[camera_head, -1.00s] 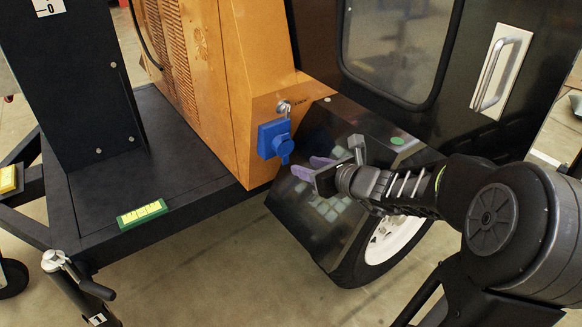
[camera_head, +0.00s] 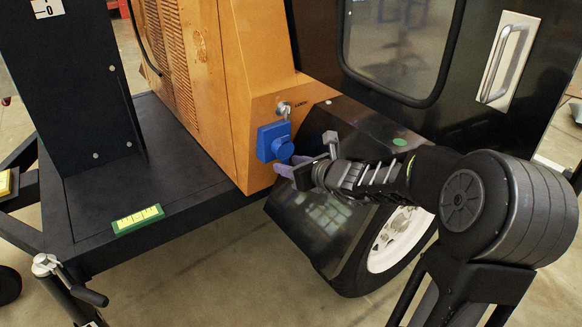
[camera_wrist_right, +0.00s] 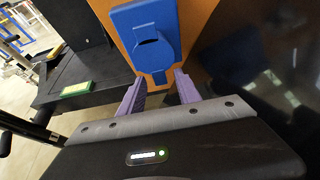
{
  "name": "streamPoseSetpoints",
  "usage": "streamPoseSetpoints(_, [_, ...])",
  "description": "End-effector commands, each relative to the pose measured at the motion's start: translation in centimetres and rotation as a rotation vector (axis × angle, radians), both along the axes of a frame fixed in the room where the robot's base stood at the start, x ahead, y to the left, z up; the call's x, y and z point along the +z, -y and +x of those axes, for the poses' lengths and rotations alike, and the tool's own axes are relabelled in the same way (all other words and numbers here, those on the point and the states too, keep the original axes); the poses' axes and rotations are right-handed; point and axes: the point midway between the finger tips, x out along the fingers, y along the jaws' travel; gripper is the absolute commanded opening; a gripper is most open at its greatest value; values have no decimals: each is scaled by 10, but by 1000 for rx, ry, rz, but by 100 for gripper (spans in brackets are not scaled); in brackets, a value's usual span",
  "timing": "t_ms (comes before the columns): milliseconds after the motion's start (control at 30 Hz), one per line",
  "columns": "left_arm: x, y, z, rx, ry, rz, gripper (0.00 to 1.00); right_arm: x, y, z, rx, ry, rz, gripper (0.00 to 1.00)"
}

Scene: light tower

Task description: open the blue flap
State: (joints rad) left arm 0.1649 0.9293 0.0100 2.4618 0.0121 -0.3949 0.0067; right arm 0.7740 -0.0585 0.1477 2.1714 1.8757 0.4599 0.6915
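The blue flap (camera_head: 281,149) is the round lid on a blue socket box (camera_head: 266,137) mounted on the orange housing. In the right wrist view the flap (camera_wrist_right: 153,55) lies over the box front and looks closed, its lower tab (camera_wrist_right: 159,78) pointing down. My right gripper (camera_head: 284,167) is just below and to the right of the flap in the head view. In the right wrist view its two purple fingertips (camera_wrist_right: 160,83) are apart, one on each side below the tab, with nothing clearly held. Whether they touch the flap cannot be told. My left gripper is not in view.
The orange housing (camera_head: 240,90) rises behind the box, with a metal latch (camera_head: 284,109) above it. A black fender (camera_head: 330,215) and white-rimmed wheel (camera_head: 398,240) lie beneath my right arm. A green-yellow level (camera_head: 138,219) rests on the black platform (camera_head: 190,185).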

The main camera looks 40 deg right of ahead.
Motion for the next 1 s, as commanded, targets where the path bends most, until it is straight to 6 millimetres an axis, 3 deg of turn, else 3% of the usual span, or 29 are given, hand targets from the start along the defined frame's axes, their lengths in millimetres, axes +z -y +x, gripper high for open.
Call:
streamPoseSetpoints(100, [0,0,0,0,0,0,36,0,0,0,0,0,0,38])
streamPoseSetpoints(567, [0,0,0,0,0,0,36,0,0,-1,0,0,0,1])
streamPoseSetpoints(1000, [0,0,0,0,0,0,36,0,0,-1,0,-1,0,0])
